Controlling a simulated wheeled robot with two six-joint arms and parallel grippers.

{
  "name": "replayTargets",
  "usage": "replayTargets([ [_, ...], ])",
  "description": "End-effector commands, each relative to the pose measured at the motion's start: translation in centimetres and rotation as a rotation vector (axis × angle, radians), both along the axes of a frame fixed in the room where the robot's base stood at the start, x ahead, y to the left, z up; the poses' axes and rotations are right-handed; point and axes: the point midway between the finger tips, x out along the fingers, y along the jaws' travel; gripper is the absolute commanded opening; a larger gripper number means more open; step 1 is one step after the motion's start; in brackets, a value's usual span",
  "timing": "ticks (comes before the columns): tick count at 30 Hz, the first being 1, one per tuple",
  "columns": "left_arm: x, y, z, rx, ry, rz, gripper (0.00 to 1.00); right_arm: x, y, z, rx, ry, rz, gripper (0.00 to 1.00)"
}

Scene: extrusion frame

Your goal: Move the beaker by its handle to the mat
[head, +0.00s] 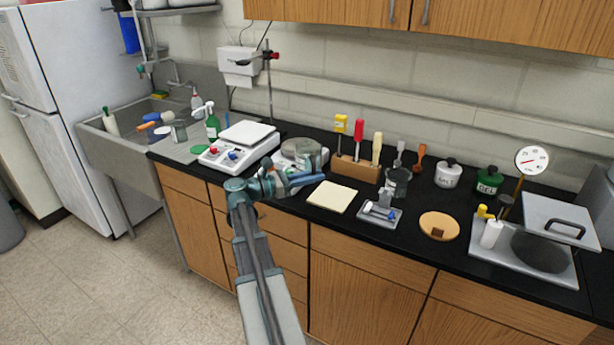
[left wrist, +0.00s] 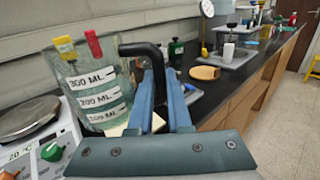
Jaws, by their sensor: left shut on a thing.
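The clear glass beaker (left wrist: 97,95) has white volume marks and a black handle (left wrist: 143,49); it fills the left of the left wrist view. My left gripper (left wrist: 163,88) is shut on the handle, its blue fingers hiding part of it. In the head view the gripper (head: 318,177) is in front of the hot plate, with the beaker (head: 313,160) partly hidden behind it. I cannot tell the beaker's exact height over the counter. A flat cream square mat (head: 332,196) lies on the black counter, right of the gripper. My right gripper is not in view.
Left are a white scale (head: 240,143) and a hot plate (head: 297,148). Behind the mat is a wooden tool block (head: 356,168). To its right are a small metal tray (head: 380,215), another beaker (head: 398,181) and a round cork disc (head: 439,226). The mat's top is clear.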

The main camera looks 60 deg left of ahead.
Motion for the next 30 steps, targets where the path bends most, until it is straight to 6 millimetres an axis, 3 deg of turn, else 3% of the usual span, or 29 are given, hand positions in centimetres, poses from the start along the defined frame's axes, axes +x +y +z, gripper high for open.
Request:
replayTargets([
  [30,4.9,-4.4,0.0,0.000,-0.001,-0.002,0.00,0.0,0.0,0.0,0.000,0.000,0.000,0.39],
])
